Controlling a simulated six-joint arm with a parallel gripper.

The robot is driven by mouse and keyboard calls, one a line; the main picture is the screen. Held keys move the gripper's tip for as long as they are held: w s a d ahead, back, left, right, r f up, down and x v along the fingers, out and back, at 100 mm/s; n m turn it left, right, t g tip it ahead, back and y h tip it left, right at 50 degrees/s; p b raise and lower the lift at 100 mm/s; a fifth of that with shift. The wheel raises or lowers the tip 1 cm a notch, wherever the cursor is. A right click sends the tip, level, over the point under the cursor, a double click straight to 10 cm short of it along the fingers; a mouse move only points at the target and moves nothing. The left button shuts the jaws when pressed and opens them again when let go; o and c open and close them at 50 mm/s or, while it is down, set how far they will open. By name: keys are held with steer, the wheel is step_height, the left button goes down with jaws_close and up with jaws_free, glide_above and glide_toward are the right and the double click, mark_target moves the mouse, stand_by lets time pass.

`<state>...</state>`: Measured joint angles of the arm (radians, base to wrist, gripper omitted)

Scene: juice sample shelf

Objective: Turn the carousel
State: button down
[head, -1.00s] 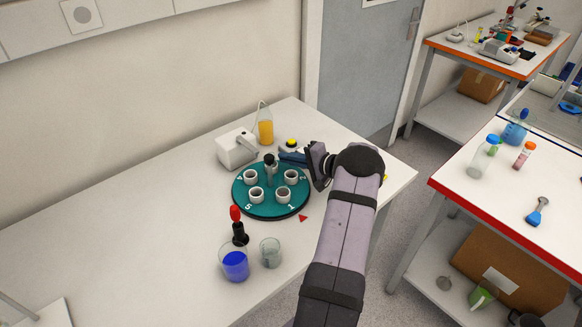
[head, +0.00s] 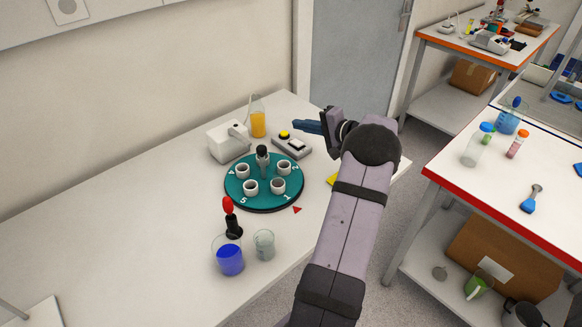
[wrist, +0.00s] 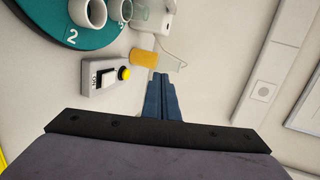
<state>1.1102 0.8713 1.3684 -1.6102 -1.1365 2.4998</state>
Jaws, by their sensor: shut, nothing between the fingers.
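The carousel (head: 263,198) is a round teal disc on the white bench, with numbered white cups around a dark-topped centre post (head: 263,160). The digits 1 and 5 face the front, and a red triangle marker (head: 297,209) lies on the bench beside 1. In the wrist view part of the carousel (wrist: 96,37) shows at the upper left, with the digit 2. My gripper (head: 296,124) is to the right of and behind the carousel, raised and apart from it. Its blue fingers (wrist: 162,80) are shut and empty.
A grey box with a yellow button (head: 285,134) sits behind the carousel, near my gripper. A white device (head: 228,143) and a flask of orange liquid (head: 258,124) stand behind. A blue-filled beaker (head: 229,260), an empty beaker (head: 264,245) and a red-topped dropper (head: 230,215) stand in front.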

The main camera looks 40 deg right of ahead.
steer(key=s+d+r+m+h, duration=0.1)
steer(key=s+d+r+h, duration=0.1)
steer(key=s+d, duration=0.4)
steer(key=s+m, duration=0.1)
steer(key=s, duration=0.2)
steer(key=s+a+f+m+h, duration=0.1)
steer(key=s, duration=0.2)
steer(key=s+a+f+m+h+b, duration=0.1)
steer(key=s+m, duration=0.1)
steer(key=s, duration=0.1)
steer(key=shift+s+a+f, duration=0.1)
steer(key=shift+s+f, duration=0.1)
steer(key=shift+f, duration=0.05)
steer(key=s+a+f, duration=0.1)
steer(key=a+f, duration=0.1)
steer(key=a, duration=0.3)
steer(key=s+a+f+m, duration=0.1)
steer(key=s+a+f, duration=0.1)
steer(key=a, duration=0.3)
steer(key=s+a+f+m, duration=0.1)
steer(key=a+f, duration=0.2)
steer(key=a, duration=0.2)
steer(key=shift+s+a+f, duration=0.4)
steer(key=shift+a+h, duration=0.25)
steer(key=shift+h, duration=0.15)
steer(key=shift+d+r+n, duration=0.1)
steer(key=shift+d+n, duration=0.05)
steer(key=shift+n, duration=1.35)
steer(key=shift+d, duration=0.1)
